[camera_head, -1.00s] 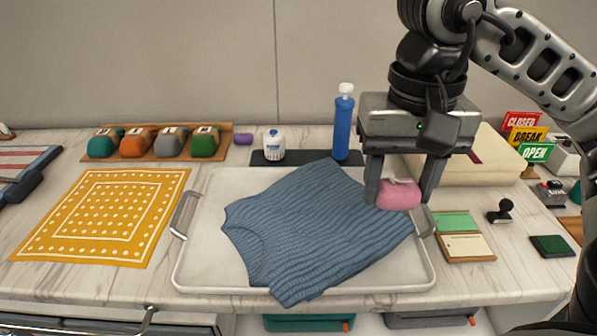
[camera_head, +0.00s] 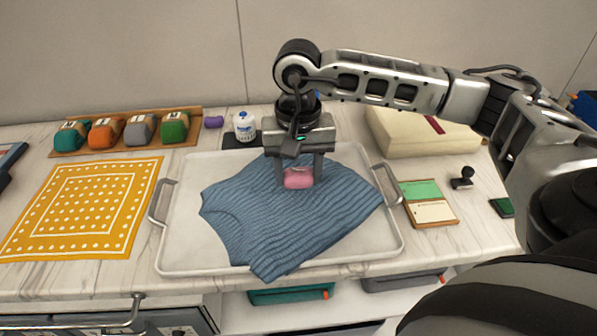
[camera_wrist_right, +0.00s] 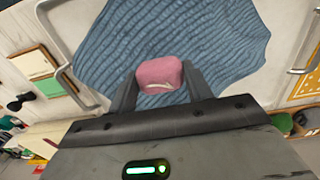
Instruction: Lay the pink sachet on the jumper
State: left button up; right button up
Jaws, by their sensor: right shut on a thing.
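The pink sachet (camera_head: 298,179) is between the fingers of my right gripper (camera_head: 299,174), which is shut on it. The blue ribbed jumper (camera_head: 245,215) lies spread on a white tray (camera_head: 190,257). In the head view the sachet shows over the upper middle of the jumper. In the right wrist view the sachet (camera_wrist_right: 160,75) sits between the fingertips, with the jumper (camera_wrist_right: 210,35) behind it. I cannot tell whether the sachet touches the jumper. My left gripper is not in view.
A yellow dotted cloth (camera_head: 85,212) lies left of the tray. Several coloured pouches (camera_head: 138,129) stand on a wooden rack at the back left. A white bottle (camera_head: 245,127) stands behind the tray. A cream box (camera_head: 415,135) and a green-and-cream card holder (camera_head: 430,208) are at the right.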

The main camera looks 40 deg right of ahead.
aim_at(299, 172)
jog(key=shift+f, duration=0.95)
jog(key=o, duration=1)
jog(key=shift+r, duration=0.1)
jog(key=shift+c, duration=0.2)
jog(key=shift+r, duration=0.35)
notch_tip(299, 172, up, 10)
jog(key=shift+r+b, duration=0.25)
jog(key=shift+b, duration=0.35)
jog(key=shift+r, duration=0.6)
